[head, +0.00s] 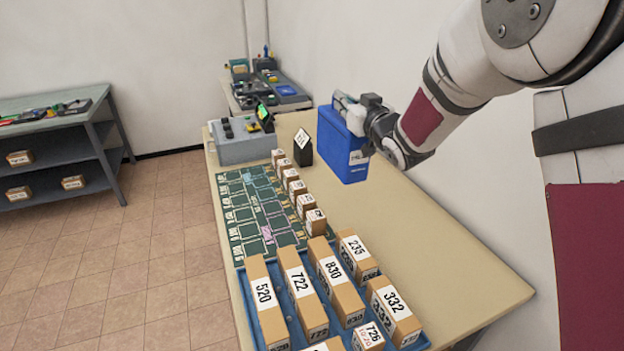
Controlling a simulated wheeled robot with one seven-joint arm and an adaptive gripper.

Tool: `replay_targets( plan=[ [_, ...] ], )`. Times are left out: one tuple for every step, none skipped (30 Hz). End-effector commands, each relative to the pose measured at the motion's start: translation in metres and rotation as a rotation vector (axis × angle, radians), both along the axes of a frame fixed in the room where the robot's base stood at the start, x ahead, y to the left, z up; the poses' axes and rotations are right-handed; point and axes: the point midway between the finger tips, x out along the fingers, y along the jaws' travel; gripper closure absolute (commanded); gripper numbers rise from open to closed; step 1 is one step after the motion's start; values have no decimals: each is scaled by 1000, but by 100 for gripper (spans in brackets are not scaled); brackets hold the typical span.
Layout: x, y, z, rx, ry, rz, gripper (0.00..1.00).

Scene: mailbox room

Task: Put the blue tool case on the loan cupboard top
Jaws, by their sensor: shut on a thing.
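The blue tool case (338,150) is upright over the far right part of the long beige table, with a small white label on its side. My gripper (350,108) is shut on the top of the case, reaching in from the right. I cannot tell whether the case's bottom touches the table or hangs just above it. No sign names the loan cupboard. A grey open-shelved unit (55,115) at the left has tools on its top, and I cannot tell if it is the loan cupboard.
The long table (420,240) bears a blue tray (247,312) of numbered boxes, a green board (240,215), a row of small boxes, a dark sign block (302,150) and a grey switch box (240,143). Another surface with cases (275,85) stands behind. Tiled floor lies open at left.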

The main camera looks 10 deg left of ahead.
Motion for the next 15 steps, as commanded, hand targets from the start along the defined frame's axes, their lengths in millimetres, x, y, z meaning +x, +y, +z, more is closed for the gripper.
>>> replay_targets(
  plan=[
    [3, 1, 0, 5, -7, 2, 100],
    [4, 1, -1, 6, -8, 2, 100],
    [5, 1, -3, 6, -8, 2, 100],
    [6, 1, -4, 5, -7, 2, 100],
    [7, 1, -6, 5, -7, 2, 100],
    [9, 1, -8, 5, -7, 2, 100],
    [11, 1, -11, 5, -7, 2, 100],
    [12, 1, -13, 5, -7, 2, 100],
    [14, 1, -16, 5, -7, 2, 100],
    [16, 1, -18, 5, -7, 2, 100],
    [17, 1, -20, 5, -7, 2, 100],
    [19, 1, -23, 5, -7, 2, 100],
    [22, 1, -27, 5, -7, 2, 100],
    [24, 1, -30, 5, -7, 2, 100],
    [26, 1, -34, 5, -7, 2, 100]
  ],
)
